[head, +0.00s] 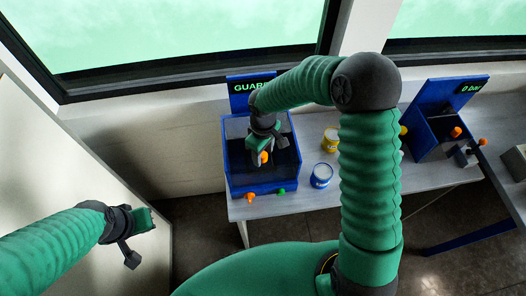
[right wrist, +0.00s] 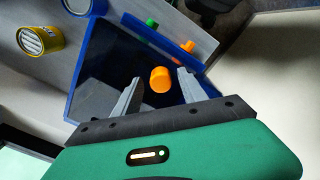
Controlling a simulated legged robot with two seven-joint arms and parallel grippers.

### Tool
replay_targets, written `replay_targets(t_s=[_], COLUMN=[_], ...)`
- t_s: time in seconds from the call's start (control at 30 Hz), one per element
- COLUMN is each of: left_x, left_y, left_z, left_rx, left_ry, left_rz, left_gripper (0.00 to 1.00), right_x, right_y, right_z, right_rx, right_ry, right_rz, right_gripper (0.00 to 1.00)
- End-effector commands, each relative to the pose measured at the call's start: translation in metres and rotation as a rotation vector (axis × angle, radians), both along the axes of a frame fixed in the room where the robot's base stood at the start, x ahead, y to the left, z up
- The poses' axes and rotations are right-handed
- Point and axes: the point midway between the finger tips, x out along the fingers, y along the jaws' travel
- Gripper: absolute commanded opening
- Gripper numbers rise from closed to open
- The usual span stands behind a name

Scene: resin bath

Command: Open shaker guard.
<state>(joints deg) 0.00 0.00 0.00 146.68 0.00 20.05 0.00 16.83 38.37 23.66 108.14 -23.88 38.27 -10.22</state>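The shaker is a blue box (head: 262,187) on the bench, with a sign reading "GUAR…" (head: 250,87) behind it, partly covered by my right arm. Its top looks dark and glassy, and it also shows in the right wrist view (right wrist: 108,40). An orange knob (head: 263,158) shows at the box, and in the right wrist view (right wrist: 160,79) it appears between the fingertips. My right gripper (right wrist: 155,92) is open, with a visible gap on each side of the knob. My left gripper (head: 138,240) hangs at the left, away from the bench; its finger opening is unclear.
An orange button (head: 254,194) and a green button (head: 281,191) are on the box front. A yellow can (head: 330,140) and a blue can (head: 321,175) stand right of the box. A second blue device (head: 435,125) with a display stands farther right. A wall is behind.

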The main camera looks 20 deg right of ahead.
Motion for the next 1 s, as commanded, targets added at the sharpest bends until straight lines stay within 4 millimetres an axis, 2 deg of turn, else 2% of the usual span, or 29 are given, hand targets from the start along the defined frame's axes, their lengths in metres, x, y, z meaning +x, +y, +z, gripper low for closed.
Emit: replay_targets(t_s=[0.03,0.37,1.0], left_x=[0.0000,0.0000,0.0000], left_y=[0.0000,0.0000,0.0000], left_z=[0.0000,0.0000,0.0001], left_rx=[0.000,0.000,0.000], left_ry=[0.000,0.000,0.000], left_rz=[0.000,0.000,0.000], left_gripper=[0.00,0.00,0.00], right_x=[0.0001,0.0004,0.0011], right_y=[0.0000,-0.0003,-0.0008], right_z=[0.0001,0.0005,0.0011], right_rx=[0.000,-0.001,-0.001], right_ry=[0.000,-0.001,-0.003], right_rz=[0.000,0.000,-0.001], right_gripper=[0.42,0.00,0.00])
